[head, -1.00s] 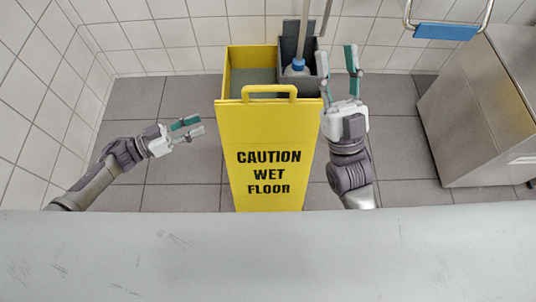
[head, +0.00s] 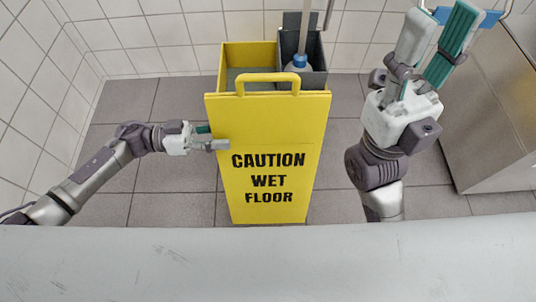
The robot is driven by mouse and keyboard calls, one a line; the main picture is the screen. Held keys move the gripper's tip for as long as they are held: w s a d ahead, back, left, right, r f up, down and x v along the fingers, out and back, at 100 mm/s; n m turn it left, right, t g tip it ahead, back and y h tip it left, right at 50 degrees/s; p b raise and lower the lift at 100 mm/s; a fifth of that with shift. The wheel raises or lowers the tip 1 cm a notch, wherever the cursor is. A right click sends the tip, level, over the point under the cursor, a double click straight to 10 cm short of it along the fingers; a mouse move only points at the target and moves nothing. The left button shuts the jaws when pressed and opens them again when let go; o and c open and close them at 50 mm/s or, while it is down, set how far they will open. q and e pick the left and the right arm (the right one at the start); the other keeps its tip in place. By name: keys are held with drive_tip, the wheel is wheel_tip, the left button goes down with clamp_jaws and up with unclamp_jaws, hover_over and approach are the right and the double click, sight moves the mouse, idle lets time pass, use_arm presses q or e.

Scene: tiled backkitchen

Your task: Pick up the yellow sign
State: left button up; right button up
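The yellow sign (head: 268,130), marked "CAUTION WET FLOOR", stands upright in the middle of the head view, with a handle loop (head: 267,78) on top. My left gripper (head: 216,138) is at the sign's left edge, with its fingers apart. One finger seems to pass behind the edge and the other lies in front of it; I cannot tell whether they touch it. My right gripper (head: 440,42) is raised to the right of the sign, clear of it, with its fingers apart and nothing between them.
A yellow mop bucket (head: 234,58) with a grey compartment (head: 315,50) stands behind the sign. A blue-capped bottle (head: 299,63) and a pole are in the compartment. A steel cabinet (head: 490,120) is at right. A grey surface (head: 270,262) crosses the front. Tiled floor is free at left.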

sight(242, 139)
use_arm(q)
drive_tip(key=d, duration=0.1)
drive_tip(key=d+b, duration=0.2)
drive_tip(key=shift+d+f, duration=0.25)
drive_tip(key=shift+d, duration=0.15)
drive_tip(key=shift+d+r, duration=0.15)
drive_tip(key=shift+d, duration=0.5)
clamp_jaws()
drive_tip(key=shift+r, duration=0.1)
